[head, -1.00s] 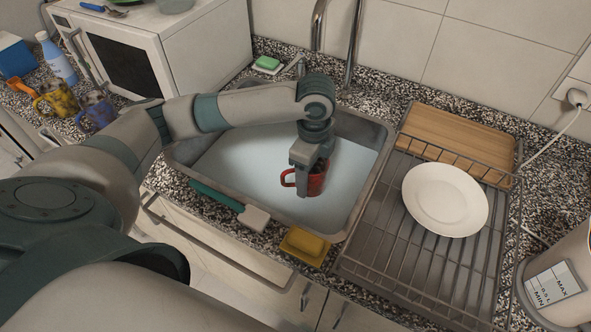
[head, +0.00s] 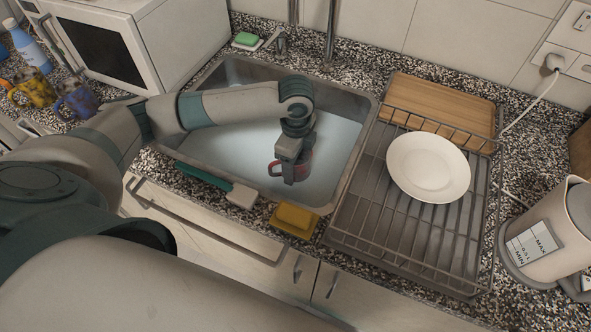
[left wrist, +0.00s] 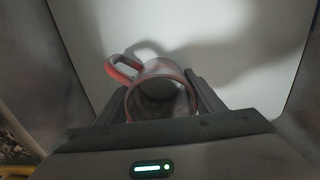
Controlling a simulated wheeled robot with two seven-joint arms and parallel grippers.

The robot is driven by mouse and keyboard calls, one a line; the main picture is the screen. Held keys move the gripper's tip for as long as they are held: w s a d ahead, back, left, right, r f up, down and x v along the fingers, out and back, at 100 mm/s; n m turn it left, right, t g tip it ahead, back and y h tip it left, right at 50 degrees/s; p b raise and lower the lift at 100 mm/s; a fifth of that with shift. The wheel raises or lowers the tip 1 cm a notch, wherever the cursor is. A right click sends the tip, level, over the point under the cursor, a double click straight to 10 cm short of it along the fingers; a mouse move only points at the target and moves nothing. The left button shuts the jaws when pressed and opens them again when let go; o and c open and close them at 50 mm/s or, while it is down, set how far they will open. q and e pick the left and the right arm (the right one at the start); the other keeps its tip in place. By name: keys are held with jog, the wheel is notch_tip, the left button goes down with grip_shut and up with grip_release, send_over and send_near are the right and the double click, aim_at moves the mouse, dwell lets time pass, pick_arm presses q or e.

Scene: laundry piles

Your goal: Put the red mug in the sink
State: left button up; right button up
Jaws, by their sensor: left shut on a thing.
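The red mug (head: 306,164) is in my left gripper (head: 289,178), inside the outline of the sink (head: 340,133) in the head view. The gripper points down and covers part of the mug. In the left wrist view the mug (left wrist: 162,92) sits between the two fingers of my left gripper (left wrist: 163,100), with its red handle toward the upper left and the pale sink floor beyond. I cannot tell whether the mug touches the sink floor. My right gripper is not in view.
A drying rack (head: 350,222) with a white plate (head: 428,167) stands right of the sink. A yellow sponge (head: 296,220) and a green-handled brush (head: 205,180) lie along the sink's front edge. The tap (head: 331,35) rises behind it. A kettle (head: 545,232) stands at the far right.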

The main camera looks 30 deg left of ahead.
aim_at(295, 173)
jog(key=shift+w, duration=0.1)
pick_arm(q)
jog(key=shift+f, duration=0.1)
notch_tip(295, 173, down, 3)
jog(key=shift+r+p, duration=0.15)
jog(key=shift+p, duration=0.15)
jog(key=shift+f, duration=0.4)
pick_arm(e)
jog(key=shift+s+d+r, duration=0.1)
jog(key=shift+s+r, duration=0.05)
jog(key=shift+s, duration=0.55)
pick_arm(q)
jog(key=shift+f, duration=0.1)
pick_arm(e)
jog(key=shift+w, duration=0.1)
pick_arm(q)
jog(key=o, duration=1.2)
jog(key=shift+o, duration=0.2)
